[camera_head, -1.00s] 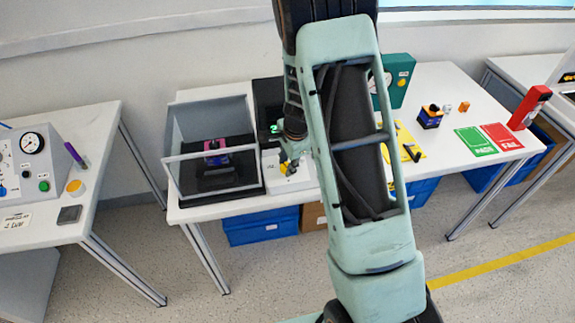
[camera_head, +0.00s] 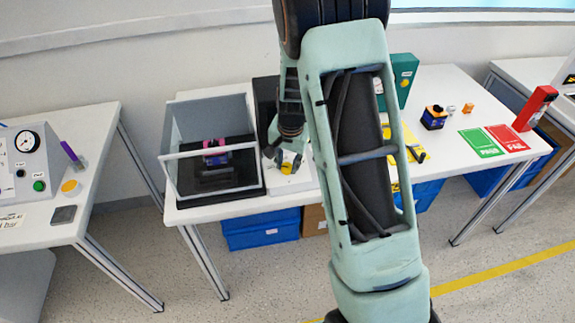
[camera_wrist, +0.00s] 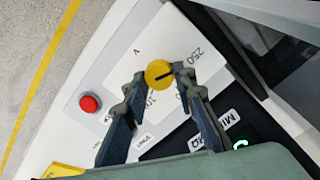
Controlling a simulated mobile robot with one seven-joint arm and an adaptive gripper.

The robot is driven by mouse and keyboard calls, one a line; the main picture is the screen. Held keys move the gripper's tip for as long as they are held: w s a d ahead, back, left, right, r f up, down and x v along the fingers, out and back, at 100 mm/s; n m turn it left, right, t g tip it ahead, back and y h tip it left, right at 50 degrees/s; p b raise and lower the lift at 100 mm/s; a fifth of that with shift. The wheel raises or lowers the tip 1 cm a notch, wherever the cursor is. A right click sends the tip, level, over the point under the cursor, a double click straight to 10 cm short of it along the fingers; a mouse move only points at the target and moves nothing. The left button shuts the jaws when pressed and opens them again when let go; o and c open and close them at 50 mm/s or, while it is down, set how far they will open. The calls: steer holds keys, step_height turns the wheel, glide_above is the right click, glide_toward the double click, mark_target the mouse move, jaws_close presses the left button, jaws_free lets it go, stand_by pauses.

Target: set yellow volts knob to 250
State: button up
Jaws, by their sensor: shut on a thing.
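The yellow volts knob (camera_wrist: 160,74) sits on a white panel (camera_wrist: 118,72) in the wrist view, with a dark pointer line across it. A "250" label (camera_wrist: 193,62) is printed to its upper right, and a partly hidden "10"-like label lies just below it. My gripper (camera_wrist: 158,78) has its fingertips on either side of the knob, shut on it. The pointer's marked end cannot be told clearly. In the head view, the knob (camera_head: 286,168) shows small and yellow between the fingertips of my gripper (camera_head: 287,160).
A red button (camera_wrist: 89,103) is on the same panel. A clear-walled case (camera_head: 212,150) stands close left of the panel on the white table. A black unit with a green display (camera_wrist: 240,144) adjoins it. Green and red mats (camera_head: 482,143) lie farther right.

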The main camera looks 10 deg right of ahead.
mark_target(289, 180)
steer(key=shift+s+n, duration=0.1)
steer(key=shift+n, duration=0.2)
steer(key=o, duration=1.2)
steer(key=shift+c, duration=0.2)
steer(key=v, duration=1.2)
